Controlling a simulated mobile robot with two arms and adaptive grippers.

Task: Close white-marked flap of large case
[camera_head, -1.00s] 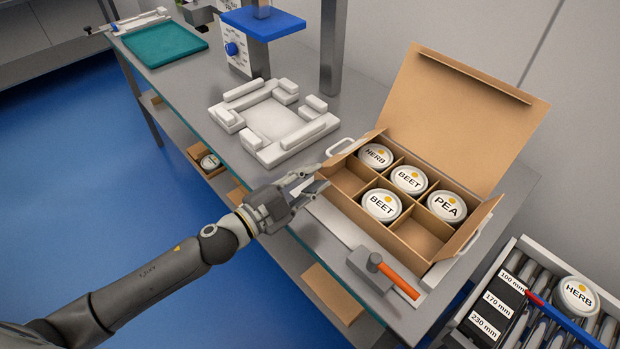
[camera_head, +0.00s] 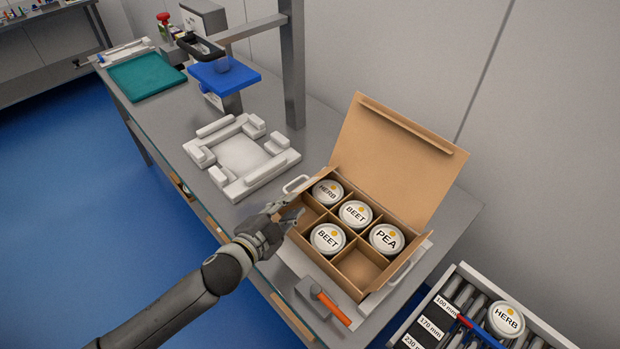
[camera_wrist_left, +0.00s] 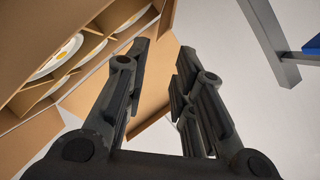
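The large case (camera_head: 362,292) is an open brown cardboard box with a divider grid, its big back flap (camera_head: 392,165) standing up. A short side flap (camera_head: 291,204) is at its left end and another (camera_head: 408,262) at its right end. I cannot make out a white mark on any flap. Tubs marked HERB (camera_head: 327,192), BEET (camera_head: 355,213), BEET (camera_head: 328,238) and PEA (camera_head: 386,239) sit in compartments. My left gripper (camera_head: 292,220) is at the case's left front corner; in the left wrist view its fingers (camera_wrist_left: 160,70) are apart, with cardboard behind them. Contact is unclear. My right gripper is out of view.
A hammer with an orange handle (camera_head: 331,307) lies in front of the case. A white fixture (camera_head: 240,155) stands left of it, and a metal post (camera_head: 291,70) behind that. A roller rack with a HERB tub (camera_head: 506,319) is at the lower right.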

